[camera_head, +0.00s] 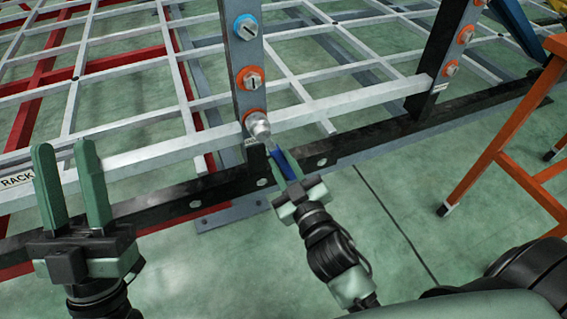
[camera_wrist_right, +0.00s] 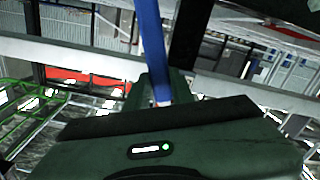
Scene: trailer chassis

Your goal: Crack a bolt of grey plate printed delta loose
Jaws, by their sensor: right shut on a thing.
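A grey upright plate (camera_head: 240,62) carries a bolt with a blue ring (camera_head: 246,28) at the top and a bolt with an orange ring (camera_head: 250,78) below. The lowest bolt's orange ring (camera_head: 252,115) is partly covered by a silver socket-like head (camera_head: 259,127). My right gripper (camera_head: 283,160) is shut on a blue-handled tool (camera_head: 287,172), just below and right of that head. The blue handle also shows in the right wrist view (camera_wrist_right: 152,45). Whether the head is seated on the bolt is unclear. My left gripper (camera_head: 64,160) is open and empty at the left. The plate's printed name is unreadable.
A second grey plate (camera_head: 459,35) with orange-ringed bolts stands at the right. A black beam (camera_head: 390,138) crosses beneath the white lattice frame (camera_head: 310,112). An orange stepladder (camera_head: 490,150) stands at the right. Green floor (camera_head: 420,215) lies open in front.

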